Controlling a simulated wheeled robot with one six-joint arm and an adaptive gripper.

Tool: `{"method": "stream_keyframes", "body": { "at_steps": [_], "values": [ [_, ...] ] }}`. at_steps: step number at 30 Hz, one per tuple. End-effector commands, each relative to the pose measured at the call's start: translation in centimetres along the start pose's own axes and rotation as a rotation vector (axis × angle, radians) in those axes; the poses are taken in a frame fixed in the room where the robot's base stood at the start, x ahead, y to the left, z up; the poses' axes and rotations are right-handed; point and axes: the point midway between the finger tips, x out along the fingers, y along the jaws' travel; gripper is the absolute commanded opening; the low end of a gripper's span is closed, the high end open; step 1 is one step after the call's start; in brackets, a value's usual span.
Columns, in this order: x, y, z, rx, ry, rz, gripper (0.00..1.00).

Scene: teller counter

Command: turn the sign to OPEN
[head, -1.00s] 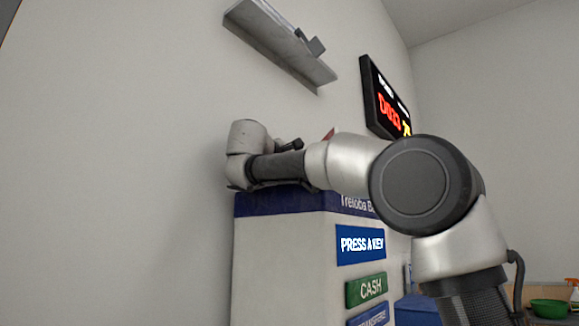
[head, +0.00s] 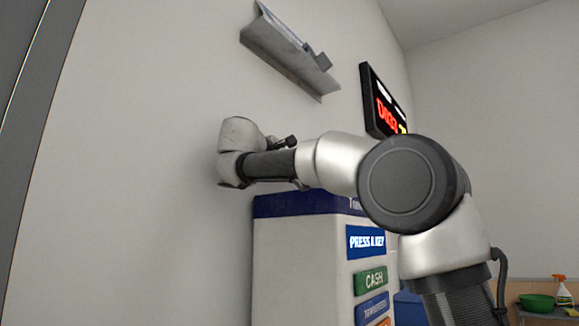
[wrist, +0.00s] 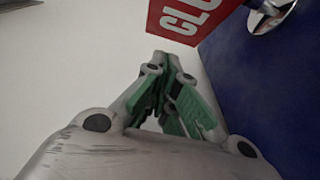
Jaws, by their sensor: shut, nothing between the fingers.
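The red sign (wrist: 186,14) shows at the top of the wrist view, cut off by the frame edge. White letters reading "CLO" are visible on it. My gripper (wrist: 163,60) has green-padded fingers that are closed together and empty. In the wrist view its fingertips point up the picture, just below the sign's lower left part; I cannot tell whether they touch it. In the head view the sign is hidden, and my gripper's fingers cannot be made out behind my arm.
A white kiosk (head: 298,260) with a blue top band and "PRESS A KEY" and "CASH" panels stands below my arm. A metal wall ledge (head: 285,55) and a red-digit display (head: 384,103) are above. A shiny metal piece (wrist: 270,14) is beside the sign. A green bowl (head: 537,302) is far right.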

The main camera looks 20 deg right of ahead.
Motion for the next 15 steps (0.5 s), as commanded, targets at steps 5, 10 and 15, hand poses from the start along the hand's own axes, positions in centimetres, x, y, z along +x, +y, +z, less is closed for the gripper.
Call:
{"method": "stream_keyframes", "body": {
  "at_steps": [5, 10, 15],
  "values": [
    [-0.9, -0.5, 0.6, -0.001, -0.074, 0.000, 0.00],
    [0.9, -0.5, 0.8, -0.001, -0.075, 0.000, 0.00],
    [4.1, -0.5, 1.0, -0.001, -0.076, 0.000, 0.00]
  ]
}}
